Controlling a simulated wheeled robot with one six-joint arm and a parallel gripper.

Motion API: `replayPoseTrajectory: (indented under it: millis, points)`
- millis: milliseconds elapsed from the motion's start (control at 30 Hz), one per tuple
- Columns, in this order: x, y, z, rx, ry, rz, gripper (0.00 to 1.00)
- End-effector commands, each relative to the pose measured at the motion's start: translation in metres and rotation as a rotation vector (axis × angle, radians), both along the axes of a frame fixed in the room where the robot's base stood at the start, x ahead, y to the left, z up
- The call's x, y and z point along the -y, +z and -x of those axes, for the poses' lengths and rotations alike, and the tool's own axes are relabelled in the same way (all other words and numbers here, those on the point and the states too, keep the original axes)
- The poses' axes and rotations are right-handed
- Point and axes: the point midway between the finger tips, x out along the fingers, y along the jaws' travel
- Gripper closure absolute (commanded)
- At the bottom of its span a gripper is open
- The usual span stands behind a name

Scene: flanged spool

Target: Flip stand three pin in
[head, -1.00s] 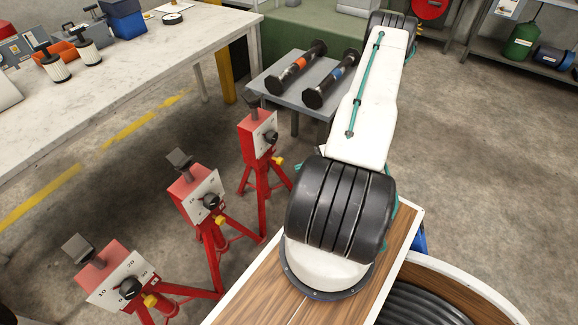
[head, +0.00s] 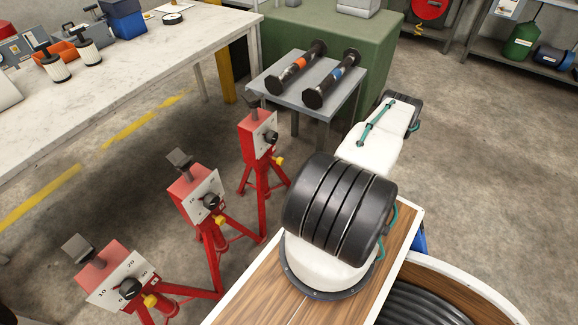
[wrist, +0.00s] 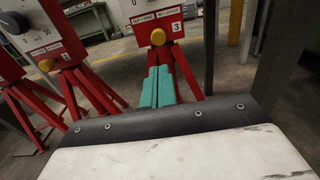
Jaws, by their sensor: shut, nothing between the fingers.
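Three red stands stand in a row in the head view. In the wrist view, the stand labelled 3 (wrist: 185,70) is straight ahead, with a round yellow pin knob (wrist: 158,37) on its front. It appears to be the farthest stand (head: 258,140) in the head view, its yellow knob (head: 278,160) low on the front. My gripper (wrist: 159,72) shows teal fingers, shut and empty, just below the yellow knob in the picture. I cannot tell whether they touch it, or how deep the pin sits. The gripper is hidden in the head view.
The middle stand (head: 197,190) and nearest stand (head: 115,275) have black dials and yellow knobs. A small grey table (head: 278,84) with two flanged spools (head: 330,79) is behind the far stand; dark posts (wrist: 282,60) rise close at the wrist view's right. A long workbench (head: 100,95) is at left.

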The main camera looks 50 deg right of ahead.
Motion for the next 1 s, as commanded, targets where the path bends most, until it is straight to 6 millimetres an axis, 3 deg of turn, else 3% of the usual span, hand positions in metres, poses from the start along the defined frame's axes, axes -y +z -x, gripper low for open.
replayPoseTrajectory:
  millis: [267, 700, 1000]
  points:
    - [-0.002, 0.000, -0.015, 0.000, 0.006, 0.000, 1.00]
    - [-0.010, 0.000, -0.104, 0.000, 0.006, 0.000, 1.00]
    - [-0.012, 0.000, -0.137, -0.001, 0.004, -0.001, 1.00]
